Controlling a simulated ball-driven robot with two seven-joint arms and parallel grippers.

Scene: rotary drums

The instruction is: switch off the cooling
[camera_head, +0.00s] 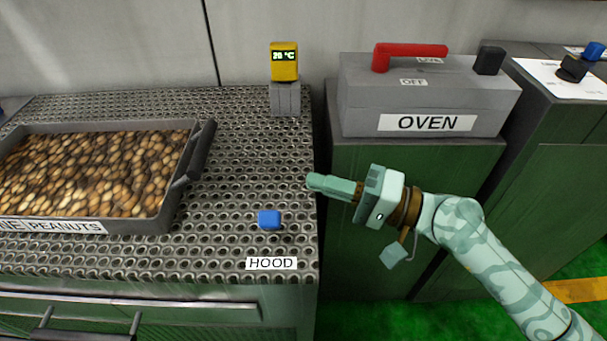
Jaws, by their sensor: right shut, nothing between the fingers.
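A small blue switch (269,220) sits on the perforated metal top of the cooling table (240,160), near its right front corner. A white HOOD label (271,263) lies just in front of it. My right gripper (322,184) is shut and empty. Its fingers point left at the table's right edge, above and to the right of the blue switch in the picture, and apart from it. A yellow display (284,61) on a grey block at the back of the table shows a reading in °C, its digits too small to be sure of. My left gripper is out of view.
A dark tray of peanuts (191,160) takes up the left of the table. A grey OVEN box (428,95) with a red lever (410,52) and a black knob (488,60) stands on a green cabinet at the right. Bare tabletop surrounds the blue switch.

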